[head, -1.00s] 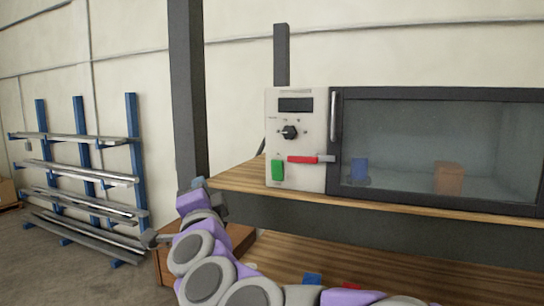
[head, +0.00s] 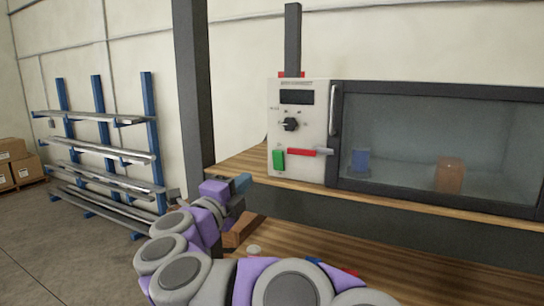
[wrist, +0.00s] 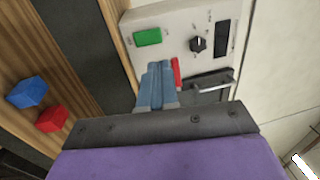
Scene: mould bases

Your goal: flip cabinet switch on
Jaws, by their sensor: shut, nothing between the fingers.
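The cabinet (head: 440,94) has a pale control panel (head: 310,120) on its left, with a dark display, a black knob (head: 290,124), a green switch (head: 278,159) and a red lever (head: 302,153) with a grey end. In the wrist view I see the green switch (wrist: 147,37), the knob (wrist: 198,44) and part of the red lever (wrist: 176,68). My gripper (head: 242,182) is left of and slightly below the green switch. Its blue fingers (wrist: 160,66) are shut, empty, and partly cover the red lever in the wrist view. They look apart from the panel.
A glass door with a grey handle (head: 333,110) shows a blue and an orange block inside. A dark post (head: 193,90) stands left. Blue (wrist: 27,92) and red (wrist: 51,118) blocks lie on a lower wooden surface.

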